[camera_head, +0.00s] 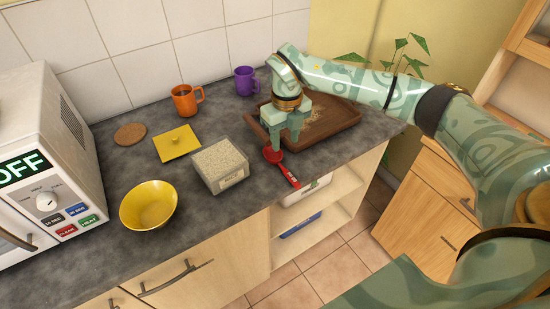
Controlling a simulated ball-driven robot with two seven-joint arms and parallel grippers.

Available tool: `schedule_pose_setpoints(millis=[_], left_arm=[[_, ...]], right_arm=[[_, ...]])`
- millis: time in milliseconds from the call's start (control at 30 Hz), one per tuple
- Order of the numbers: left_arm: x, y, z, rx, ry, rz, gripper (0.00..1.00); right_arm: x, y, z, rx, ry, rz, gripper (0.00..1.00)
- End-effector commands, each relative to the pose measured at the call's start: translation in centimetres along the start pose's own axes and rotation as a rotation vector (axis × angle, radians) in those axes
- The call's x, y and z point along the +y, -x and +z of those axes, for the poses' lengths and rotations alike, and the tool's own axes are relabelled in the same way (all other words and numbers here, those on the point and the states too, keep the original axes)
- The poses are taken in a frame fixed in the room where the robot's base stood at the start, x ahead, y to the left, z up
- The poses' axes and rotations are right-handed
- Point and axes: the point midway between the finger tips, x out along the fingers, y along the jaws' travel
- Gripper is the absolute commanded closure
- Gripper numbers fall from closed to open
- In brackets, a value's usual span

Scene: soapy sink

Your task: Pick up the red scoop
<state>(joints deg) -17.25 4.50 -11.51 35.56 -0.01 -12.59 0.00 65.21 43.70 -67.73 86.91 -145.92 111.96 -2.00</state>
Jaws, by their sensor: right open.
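The red scoop (289,175) lies on the dark grey counter. Its round bowl end is toward the back and its handle points toward the front edge. My right gripper (285,145) points down just above the scoop's bowl end, and its fingers are apart. I cannot tell whether a finger touches the scoop. The fingers partly cover the view of the wooden tray behind. My left gripper is not in view.
A brown wooden tray (345,122) with grains lies right of the gripper. A grain-filled container (222,180), yellow bowl (136,216), yellow lid (177,143), coaster (130,134), orange mug (185,108) and purple mug (241,89) stand left. A microwave (60,130) is far left.

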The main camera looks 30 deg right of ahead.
Motion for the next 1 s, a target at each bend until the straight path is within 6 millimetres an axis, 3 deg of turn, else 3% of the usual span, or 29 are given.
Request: schedule_pose_setpoints(millis=[33, 200, 467, 700, 1000], left_arm=[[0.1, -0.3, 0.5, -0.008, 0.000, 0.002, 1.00], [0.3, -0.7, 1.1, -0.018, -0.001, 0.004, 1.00], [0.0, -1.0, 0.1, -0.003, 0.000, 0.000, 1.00], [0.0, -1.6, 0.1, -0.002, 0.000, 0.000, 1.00], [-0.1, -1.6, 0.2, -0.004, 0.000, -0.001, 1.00]], right_arm=[[0.0, -1.6, -0.1, 0.005, -0.001, 0.002, 0.59], [0.1, -5.1, -0.1, 0.002, 0.000, 0.003, 0.59], [-0.1, -7.5, -0.2, 0.001, 0.000, 0.002, 0.59], [-0.6, -11.3, -0.6, 0.003, -0.001, 0.002, 0.59], [-0.6, -11.8, -0.5, -0.001, 0.001, 0.001, 0.59]])
